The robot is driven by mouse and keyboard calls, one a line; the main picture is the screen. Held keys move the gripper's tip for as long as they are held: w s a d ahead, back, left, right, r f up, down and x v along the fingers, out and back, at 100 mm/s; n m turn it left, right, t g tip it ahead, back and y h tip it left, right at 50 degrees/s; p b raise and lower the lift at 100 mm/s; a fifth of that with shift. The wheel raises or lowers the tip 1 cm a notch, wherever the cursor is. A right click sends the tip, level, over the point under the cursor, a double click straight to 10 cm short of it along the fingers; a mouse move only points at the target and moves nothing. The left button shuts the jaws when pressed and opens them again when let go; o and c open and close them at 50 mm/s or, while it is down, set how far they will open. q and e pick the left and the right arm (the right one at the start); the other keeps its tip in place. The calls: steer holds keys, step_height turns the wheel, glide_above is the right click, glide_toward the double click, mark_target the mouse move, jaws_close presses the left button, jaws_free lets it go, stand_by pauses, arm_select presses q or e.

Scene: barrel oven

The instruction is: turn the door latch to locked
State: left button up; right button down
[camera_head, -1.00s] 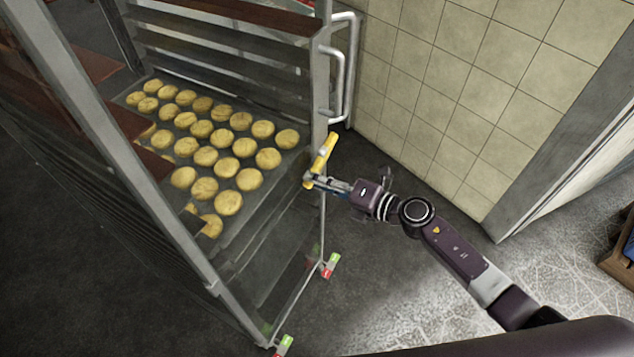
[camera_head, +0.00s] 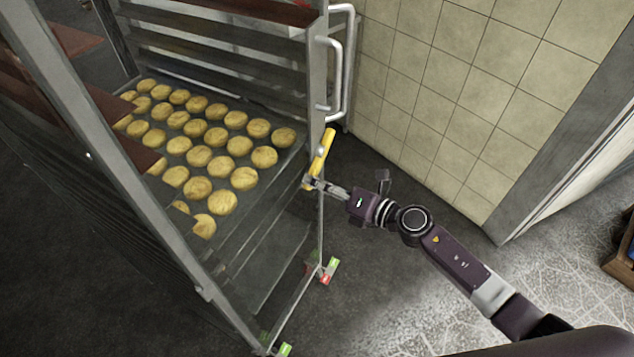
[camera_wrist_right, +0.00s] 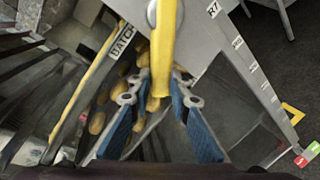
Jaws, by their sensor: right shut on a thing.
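The yellow door latch (camera_head: 322,154) is a bar handle on the right upright of the metal rack (camera_head: 315,90). It stands tilted, its upper end leaning right in the head view. My right gripper (camera_head: 311,184) is shut on the latch's lower end. In the right wrist view, the latch (camera_wrist_right: 162,45) comes down from the top, with its tip between the blue-padded fingers of the right gripper (camera_wrist_right: 160,115). The exact finger contact is hard to make out. My left gripper is not in view.
A tray of round pale buns (camera_head: 198,160) sits in the rack beside the latch. Silver bar handles (camera_head: 338,75) stand above it, near a tiled wall (camera_head: 430,90). Red and green caster pedals (camera_head: 328,272) are at the rack's foot.

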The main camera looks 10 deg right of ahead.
steer(key=c, duration=1.8)
jaws_free()
steer(key=shift+o, duration=0.2)
steer(key=shift+d, duration=0.1)
steer(key=v, duration=1.2)
